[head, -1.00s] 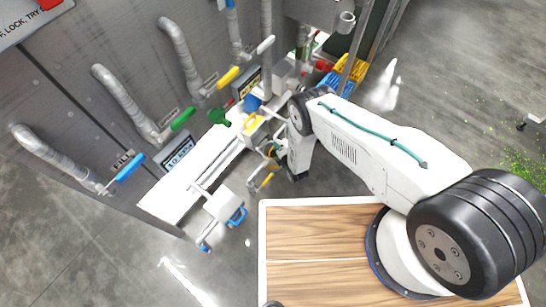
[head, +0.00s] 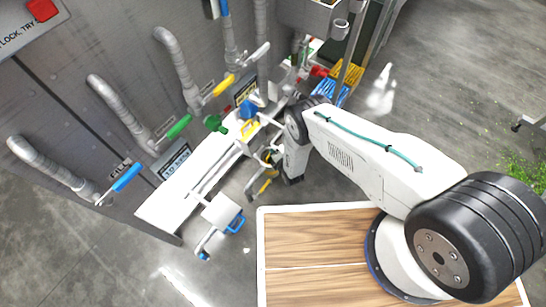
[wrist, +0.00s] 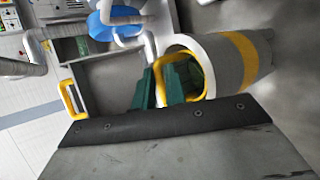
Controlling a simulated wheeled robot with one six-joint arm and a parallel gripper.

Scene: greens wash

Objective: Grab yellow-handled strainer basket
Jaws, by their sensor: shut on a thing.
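The yellow-handled strainer basket (wrist: 108,72) appears in the wrist view as a grey box-like basket with a yellow handle (wrist: 68,98) at its left end. My gripper (wrist: 163,85) has green fingers, closed about a yellow handle part at the basket's right side. The fingers hide part of that grip. In the head view, a yellow handle (head: 250,129) shows by the white ledge, left of my forearm. My gripper (head: 268,165) is small there and partly hidden among other parts. The basket's inside is only partly visible.
A grey cylinder with a yellow band (wrist: 238,60) is close right of the fingers. A blue round thing (wrist: 115,18) lies behind the basket. A blue-handled basket (head: 222,212) sits along the ledge. Blue, green and yellow valve handles line the grey wall. Open floor lies at lower left.

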